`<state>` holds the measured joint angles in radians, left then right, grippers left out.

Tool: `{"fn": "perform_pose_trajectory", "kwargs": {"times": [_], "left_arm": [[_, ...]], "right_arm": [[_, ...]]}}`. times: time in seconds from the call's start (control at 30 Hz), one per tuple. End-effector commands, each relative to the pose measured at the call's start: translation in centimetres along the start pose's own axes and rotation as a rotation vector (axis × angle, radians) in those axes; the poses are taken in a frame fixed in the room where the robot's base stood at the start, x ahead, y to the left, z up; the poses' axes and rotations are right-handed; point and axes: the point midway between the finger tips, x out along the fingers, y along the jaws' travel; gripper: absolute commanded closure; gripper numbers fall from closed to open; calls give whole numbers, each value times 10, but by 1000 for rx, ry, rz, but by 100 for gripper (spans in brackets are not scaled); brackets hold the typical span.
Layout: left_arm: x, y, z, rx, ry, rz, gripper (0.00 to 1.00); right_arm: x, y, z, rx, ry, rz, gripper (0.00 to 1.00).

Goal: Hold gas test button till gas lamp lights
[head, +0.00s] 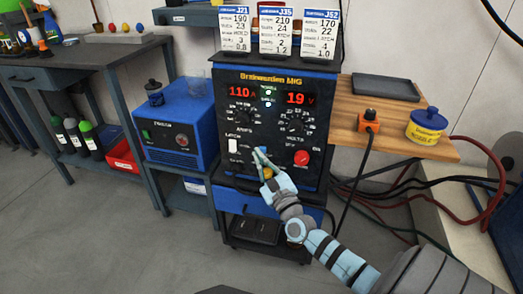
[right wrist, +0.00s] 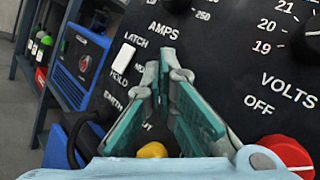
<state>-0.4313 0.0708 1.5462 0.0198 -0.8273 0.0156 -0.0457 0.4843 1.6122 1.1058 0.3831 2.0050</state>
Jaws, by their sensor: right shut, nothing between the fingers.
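The welder (head: 277,120) is a dark panel with red displays reading 110 A and 19 V. A small green light (head: 268,92) shows between the displays; its label is too small to read. My right gripper (head: 258,152) is shut and empty, its fingertips in front of the lower middle of the panel. In the right wrist view the shut fingertips (right wrist: 166,55) cover part of the panel; contact cannot be told. A yellow round knob or button (right wrist: 152,150) shows low behind the fingers, also in the head view (head: 267,172). No gas test label is readable. My left gripper is not in view.
A white latch/hold switch (head: 233,146) is left of the fingers, a red OFF knob (head: 301,158) right. Three cards (head: 289,32) stand on top. A blue unit (head: 178,128) is left; a wooden shelf (head: 392,140) and cables are right.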

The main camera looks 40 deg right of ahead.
Motion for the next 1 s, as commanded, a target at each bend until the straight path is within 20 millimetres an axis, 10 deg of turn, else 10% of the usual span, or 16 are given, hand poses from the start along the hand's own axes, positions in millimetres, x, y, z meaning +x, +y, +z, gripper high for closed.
{"fn": "perform_pose_trajectory", "kwargs": {"times": [1.0], "left_arm": [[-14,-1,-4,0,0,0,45]], "right_arm": [[-36,26,26,0,0,0,100]]}}
